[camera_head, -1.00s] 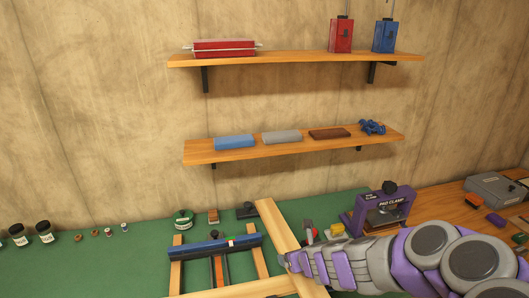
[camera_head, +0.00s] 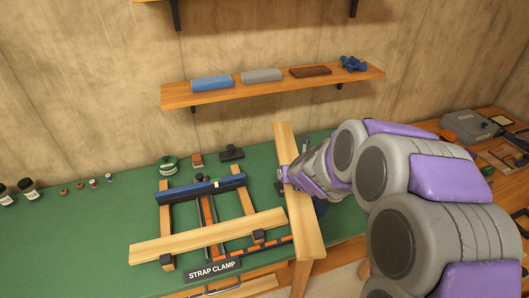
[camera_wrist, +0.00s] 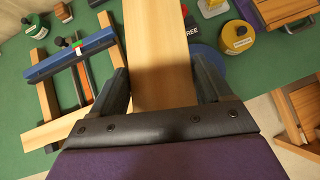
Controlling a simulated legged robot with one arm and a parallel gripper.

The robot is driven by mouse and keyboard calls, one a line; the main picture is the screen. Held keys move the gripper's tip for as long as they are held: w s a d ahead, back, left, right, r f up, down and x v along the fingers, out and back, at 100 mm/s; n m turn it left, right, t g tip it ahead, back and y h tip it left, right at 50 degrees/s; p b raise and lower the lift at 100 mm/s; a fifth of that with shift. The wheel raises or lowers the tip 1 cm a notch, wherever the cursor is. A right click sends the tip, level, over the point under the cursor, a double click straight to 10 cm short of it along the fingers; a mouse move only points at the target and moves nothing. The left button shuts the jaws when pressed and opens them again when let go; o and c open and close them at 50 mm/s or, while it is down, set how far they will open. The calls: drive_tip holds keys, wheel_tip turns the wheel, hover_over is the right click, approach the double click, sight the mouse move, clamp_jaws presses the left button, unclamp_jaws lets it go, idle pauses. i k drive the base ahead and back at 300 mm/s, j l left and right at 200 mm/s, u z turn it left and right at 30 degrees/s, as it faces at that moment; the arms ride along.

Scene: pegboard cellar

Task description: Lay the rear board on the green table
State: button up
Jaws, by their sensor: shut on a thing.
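A long pale wooden board (camera_head: 302,232), seemingly the rear board, is held in my gripper (camera_head: 287,181), to the right of the strap clamp (camera_head: 214,270). It points from the back of the green table (camera_head: 95,235) toward its front edge. In the wrist view the board (camera_wrist: 157,40) runs between both fingers (camera_wrist: 157,85). Whether it touches the table I cannot tell. A second pale board (camera_head: 208,237) lies across the front of the clamp, with a blue bar (camera_head: 202,188) behind it. My arm hides part of the table's right side.
A green tin (camera_head: 168,165) and small blocks stand behind the clamp. Jars (camera_head: 29,189) stand at the far left. The green surface left of the clamp is mostly clear. A wooden shelf (camera_head: 275,88) hangs above. A brown bench (camera_head: 480,140) adjoins at right.

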sight(54, 247)
drive_tip(key=j+u, duration=0.2)
drive_tip(key=j, duration=0.25)
drive_tip(key=i+j+u, duration=0.25)
drive_tip(key=j, duration=0.15)
drive_tip(key=j+u, duration=0.2)
drive_tip(key=j, duration=0.2)
drive_tip(key=i+j+u, duration=0.45)
drive_tip(key=j, duration=0.25)
